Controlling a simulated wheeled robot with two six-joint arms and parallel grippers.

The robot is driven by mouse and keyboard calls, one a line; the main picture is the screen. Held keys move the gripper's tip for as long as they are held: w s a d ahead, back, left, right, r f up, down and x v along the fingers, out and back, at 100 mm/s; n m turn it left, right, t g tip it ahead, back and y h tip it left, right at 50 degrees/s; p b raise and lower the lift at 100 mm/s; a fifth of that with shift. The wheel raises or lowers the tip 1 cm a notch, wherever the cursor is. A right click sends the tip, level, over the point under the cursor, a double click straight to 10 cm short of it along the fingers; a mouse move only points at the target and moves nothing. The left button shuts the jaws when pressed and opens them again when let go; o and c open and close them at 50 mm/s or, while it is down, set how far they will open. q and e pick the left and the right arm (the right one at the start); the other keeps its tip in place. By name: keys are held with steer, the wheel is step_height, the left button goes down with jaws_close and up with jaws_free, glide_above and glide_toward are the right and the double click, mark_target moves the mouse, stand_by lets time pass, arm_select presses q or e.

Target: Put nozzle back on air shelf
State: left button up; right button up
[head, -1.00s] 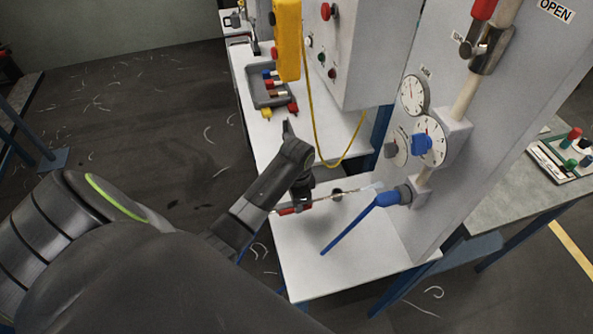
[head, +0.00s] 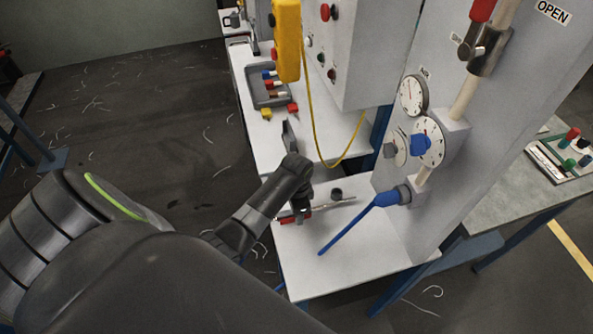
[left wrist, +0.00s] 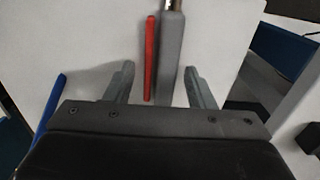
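The air nozzle has a red lever, a grey body and a thin metal tube (head: 335,205); its lever (head: 289,219) points left and the tube points right. It appears to lie on or just above the white shelf (head: 330,270). My left gripper (head: 301,215) is over its handle end. In the left wrist view the gripper (left wrist: 160,85) is open, with the red lever (left wrist: 150,60) and grey body (left wrist: 172,60) between its fingers and gaps on both sides. Exact contact with the shelf is hidden. My right gripper is not in view.
A small dark cup (head: 337,194) stands behind the nozzle. A grey tray (head: 268,87) is farther back. The shelf's front is clear.

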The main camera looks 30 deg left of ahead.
arm_select(q)
step_height(320, 180, up, 12)
steer(key=shift+b, duration=0.35)
stand_by(0.5)
